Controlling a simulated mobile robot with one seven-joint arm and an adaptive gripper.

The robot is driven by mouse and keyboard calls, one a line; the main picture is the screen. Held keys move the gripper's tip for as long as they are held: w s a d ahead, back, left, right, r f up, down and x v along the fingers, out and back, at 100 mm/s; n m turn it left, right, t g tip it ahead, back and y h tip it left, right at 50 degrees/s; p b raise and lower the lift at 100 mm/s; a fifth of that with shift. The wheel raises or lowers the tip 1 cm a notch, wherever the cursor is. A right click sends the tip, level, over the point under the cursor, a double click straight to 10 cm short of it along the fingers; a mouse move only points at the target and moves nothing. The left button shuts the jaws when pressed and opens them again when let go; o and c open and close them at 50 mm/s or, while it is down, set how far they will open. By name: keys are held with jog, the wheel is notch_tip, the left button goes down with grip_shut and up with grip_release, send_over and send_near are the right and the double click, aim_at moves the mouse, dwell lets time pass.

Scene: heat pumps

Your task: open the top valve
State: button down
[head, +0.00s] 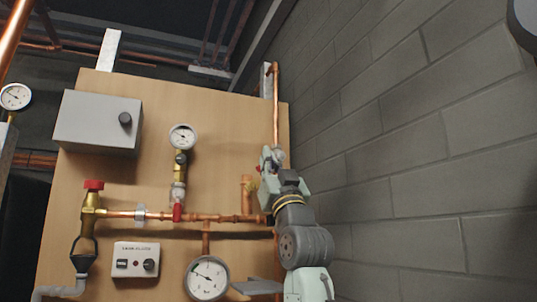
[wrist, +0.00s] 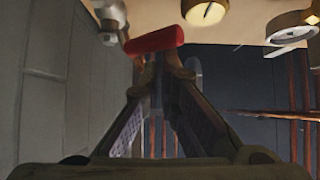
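A red valve handle (wrist: 155,40) shows in the wrist view, lying crosswise at the tips of my gripper's fingers. A metal fitting (wrist: 108,20) is just left of it. My gripper (wrist: 161,66) is open, with a gap between its two pads; whether the tips touch the handle is unclear. In the head view my gripper (head: 267,157) is in front of the upright copper pipe (head: 276,105) at the board's right edge, and hides whatever valve is behind it there. Lower left, another valve with a red handle (head: 177,211) sits under a gauge.
A wooden board (head: 225,125) carries a grey box (head: 98,122), round gauges (head: 183,137) and (head: 207,278), a red-capped brass valve (head: 93,186) and a leak alarm box (head: 135,260). A grey block wall (head: 400,150) stands close on the right of my arm.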

jog(key=shift+w+d+f+n+g+y+p, duration=0.35)
jog(key=shift+d+f+n+g+y+p, duration=0.25)
jog(key=shift+n+y, duration=0.45)
jog(key=shift+w+d+f+n+g+y+p, duration=0.4)
jog(key=shift+d+n+g+y, duration=0.3)
jog(key=shift+n, duration=0.5)
jog(key=shift+w+d+f+n+g+y+p, duration=0.3)
jog(key=shift+d+f+n+g+y+p, duration=0.25)
jog(key=shift+n+y, duration=0.55)
jog(key=shift+n+g+y, duration=0.45)
jog(key=shift+n+g, duration=0.1)
jog(key=shift+n, duration=0.1)
notch_tip(320, 180, up, 10)
jog(key=shift+a, duration=0.15)
jog(key=shift+s, duration=0.1)
